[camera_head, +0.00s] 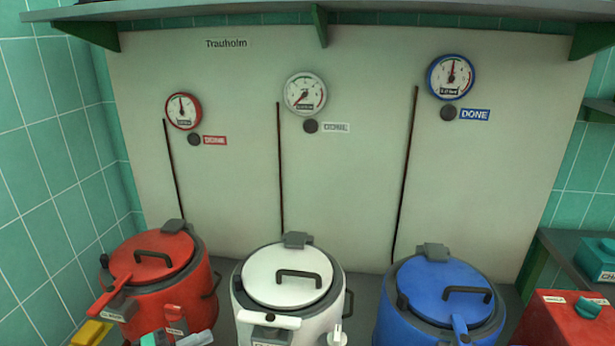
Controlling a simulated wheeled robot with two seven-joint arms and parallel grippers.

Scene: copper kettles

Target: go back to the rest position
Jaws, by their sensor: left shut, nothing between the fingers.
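My left gripper (180,339) shows only in part at the bottom edge, in front of the red kettle (196,285). It is shut with nothing held; most of it is cut off by the frame. My right gripper is not in view. The red kettle stands at the left with its lid down. The white kettle (290,278) stands in the middle and the blue kettle (437,288) at the right, both with lids down.
A pale panel (345,170) behind the kettles carries a red gauge (183,111), a white gauge (305,94) and a blue gauge (451,77). A yellow block (90,333) is at the lower left. A red box (560,322) is at the lower right. A shelf (400,6) runs above.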

